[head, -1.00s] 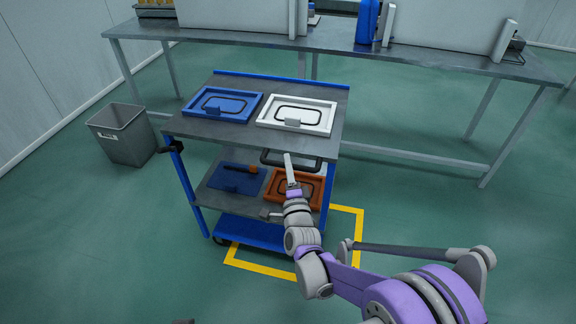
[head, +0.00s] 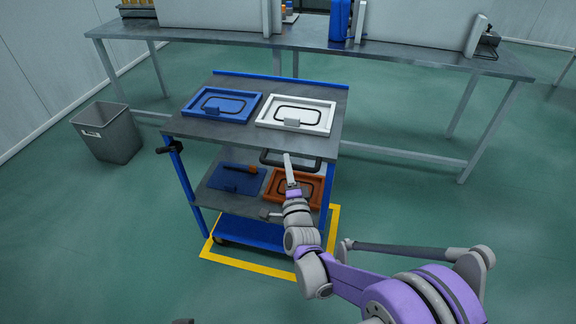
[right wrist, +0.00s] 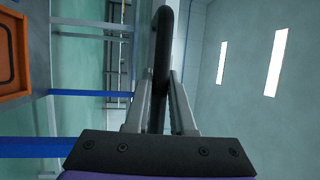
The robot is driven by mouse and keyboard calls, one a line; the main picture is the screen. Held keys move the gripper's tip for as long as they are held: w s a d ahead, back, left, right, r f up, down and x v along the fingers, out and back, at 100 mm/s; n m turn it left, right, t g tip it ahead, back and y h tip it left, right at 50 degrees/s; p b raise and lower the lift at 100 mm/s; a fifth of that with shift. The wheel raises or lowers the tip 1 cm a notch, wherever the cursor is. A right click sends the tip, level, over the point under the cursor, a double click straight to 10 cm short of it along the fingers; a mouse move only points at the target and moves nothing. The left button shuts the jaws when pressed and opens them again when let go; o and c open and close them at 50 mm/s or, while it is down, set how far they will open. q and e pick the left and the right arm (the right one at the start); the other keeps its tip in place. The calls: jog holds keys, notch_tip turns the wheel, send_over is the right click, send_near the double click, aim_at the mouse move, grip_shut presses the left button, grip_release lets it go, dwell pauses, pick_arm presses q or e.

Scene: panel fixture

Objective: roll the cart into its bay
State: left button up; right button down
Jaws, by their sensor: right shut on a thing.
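The cart (head: 208,180), with a grey top and blue frame, stands upright over the bay, a yellow outline (head: 255,267) on the floor. Yellow line shows at the cart's front, right and front left; the far side is hidden under it. A front left wheel (head: 221,239) appears inside the outline. My right gripper (head: 290,168) is shut on the cart's black handle (head: 316,166). In the right wrist view the handle (right wrist: 162,45) passes between the fingers (right wrist: 160,90).
A grey bin (head: 108,135) stands left. A long bench (head: 420,62) stands behind. The floor right is clear.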

pick_arm(q)
jog(key=shift+s+d, duration=0.1)
jog(key=shift+d, duration=0.2)
pick_arm(e)
jog(key=shift+s+d, duration=0.1)
jog(key=shift+d, duration=0.2)
jog(key=c, duration=0.8)
grip_release()
jog(key=shift+o, duration=0.2)
pick_arm(q)
jog(key=shift+r+p, duration=0.3)
pick_arm(e)
jog(key=a+v, duration=0.1)
jog(key=v, duration=0.9)
jog(key=shift+s+d, duration=0.45)
jog(key=shift+d, duration=0.05)
